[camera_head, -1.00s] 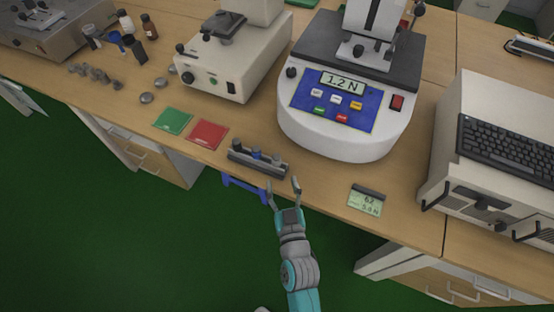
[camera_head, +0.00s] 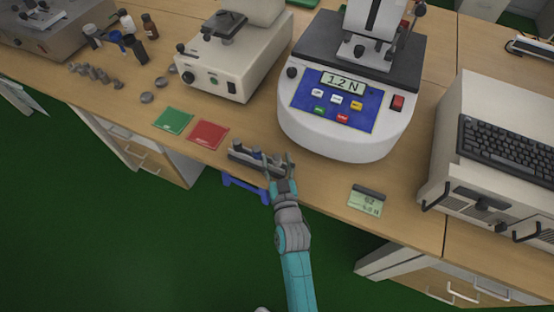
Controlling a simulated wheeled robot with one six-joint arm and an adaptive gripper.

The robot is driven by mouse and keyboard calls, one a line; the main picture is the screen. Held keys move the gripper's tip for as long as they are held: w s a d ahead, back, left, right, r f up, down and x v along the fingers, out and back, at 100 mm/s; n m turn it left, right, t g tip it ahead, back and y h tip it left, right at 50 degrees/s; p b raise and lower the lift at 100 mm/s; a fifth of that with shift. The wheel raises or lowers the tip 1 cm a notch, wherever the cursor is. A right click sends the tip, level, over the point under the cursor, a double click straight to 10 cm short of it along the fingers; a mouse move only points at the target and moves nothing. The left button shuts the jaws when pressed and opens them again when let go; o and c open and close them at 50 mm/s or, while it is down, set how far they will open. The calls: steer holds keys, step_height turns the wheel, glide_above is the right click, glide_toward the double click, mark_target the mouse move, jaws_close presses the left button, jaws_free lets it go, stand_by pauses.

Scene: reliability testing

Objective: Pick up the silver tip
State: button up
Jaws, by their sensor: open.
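A dark rack (camera_head: 240,160) holding a few small tips lies at the front edge of the wooden bench. A small grey tip (camera_head: 238,147) stands at its left end, and a bluish one sits near its middle. My gripper (camera_head: 277,160) is open at the rack's right end, with its two fingers apart and pointing away from the camera. The fingers partly hide the rack's right end and the grey tip there. I cannot tell whether the fingers touch that tip or which tip is the silver one.
A white force tester (camera_head: 345,135) reading 1.2 N stands behind and right of the rack. A red card (camera_head: 209,135) and a green card (camera_head: 173,121) lie to the left. A small display (camera_head: 367,201) lies to the right. A blue bracket (camera_head: 245,187) hangs below the bench edge.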

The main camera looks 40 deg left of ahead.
jaws_close()
